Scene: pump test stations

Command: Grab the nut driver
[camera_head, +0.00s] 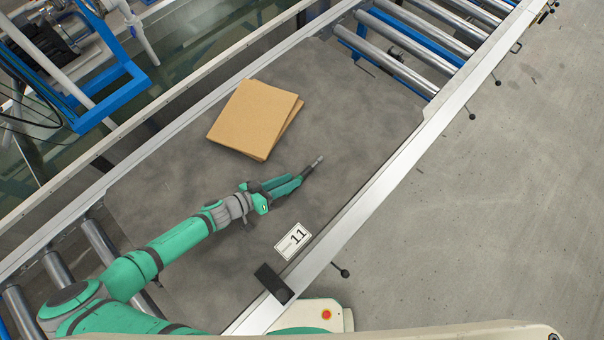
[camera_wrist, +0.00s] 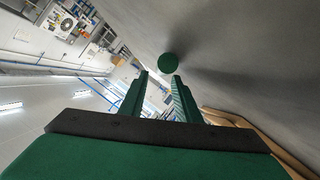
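The nut driver (camera_head: 314,165) lies on the dark grey table surface, its grey metal end pointing up and right. In the wrist view its handle (camera_wrist: 168,64) shows end-on as a dark green disc, just beyond my fingertips and nearer the right finger. My gripper (camera_head: 298,180) is low over the table at the near end of the tool, in line with it. In the wrist view the two fingers of my gripper (camera_wrist: 160,77) are apart with an empty gap between them. The tool's shaft is hidden behind the handle there.
Flat brown cardboard sheets (camera_head: 254,118) lie up and left of the tool; their edge shows in the wrist view (camera_wrist: 225,118). A label marked 11 (camera_head: 293,241) and a small black block (camera_head: 273,283) are near the metal side rail (camera_head: 395,172). Rollers (camera_head: 410,50) adjoin the table at upper right.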

